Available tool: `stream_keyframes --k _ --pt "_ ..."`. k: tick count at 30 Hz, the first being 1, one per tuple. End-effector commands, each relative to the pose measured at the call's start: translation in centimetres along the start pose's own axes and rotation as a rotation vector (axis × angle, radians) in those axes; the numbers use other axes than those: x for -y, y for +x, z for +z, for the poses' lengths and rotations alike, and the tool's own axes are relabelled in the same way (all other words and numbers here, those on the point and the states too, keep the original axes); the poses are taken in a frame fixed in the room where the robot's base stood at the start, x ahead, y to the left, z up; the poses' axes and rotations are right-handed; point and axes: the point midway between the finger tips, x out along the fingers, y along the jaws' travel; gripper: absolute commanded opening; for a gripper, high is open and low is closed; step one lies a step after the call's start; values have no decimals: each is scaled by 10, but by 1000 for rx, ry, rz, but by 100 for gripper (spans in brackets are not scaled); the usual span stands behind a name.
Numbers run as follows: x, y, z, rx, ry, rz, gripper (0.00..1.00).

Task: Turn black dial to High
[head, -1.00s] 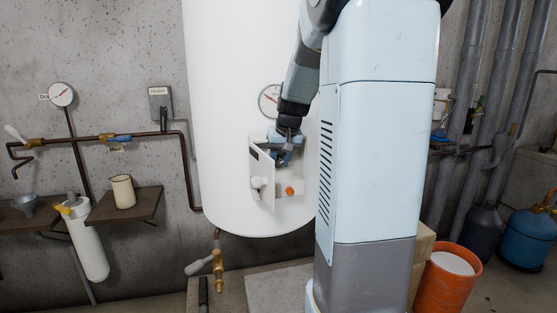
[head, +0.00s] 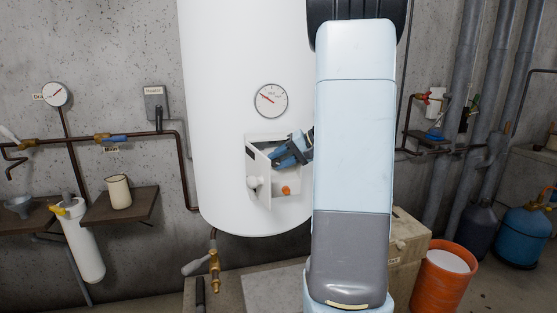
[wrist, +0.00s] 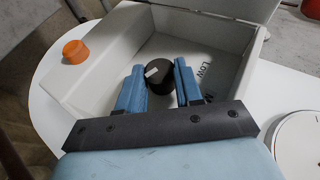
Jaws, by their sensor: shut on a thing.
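The black dial (wrist: 160,74) sits inside an open white control box (wrist: 105,58) in the wrist view. A short pale mark on the dial points to the picture's left. My gripper (wrist: 159,67) is shut on the dial, with one blue finger on each side of it. The word "Low" (wrist: 202,73) is printed on the panel right of the dial, and another label below it is partly hidden by a finger. In the head view my gripper (head: 284,155) reaches into the box (head: 260,172) from the right. The dial is hidden there.
The box is on a large white tank (head: 225,100), below a round gauge (head: 271,100). An orange knob (head: 286,190) and a white knob (head: 254,183) are on the box. Pipes and a shelf (head: 125,203) with a mug are at left.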

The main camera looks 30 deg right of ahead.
Motion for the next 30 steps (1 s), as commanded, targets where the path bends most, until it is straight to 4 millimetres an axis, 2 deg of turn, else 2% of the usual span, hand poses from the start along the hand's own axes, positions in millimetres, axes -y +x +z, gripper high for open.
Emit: stream_keyframes --k 2,15,30 --pt "-6 -1 0 -3 31 -54 4" --pt "-10 -1 1 -3 130 -291 4" --pt "-11 1 2 -1 152 -339 4"
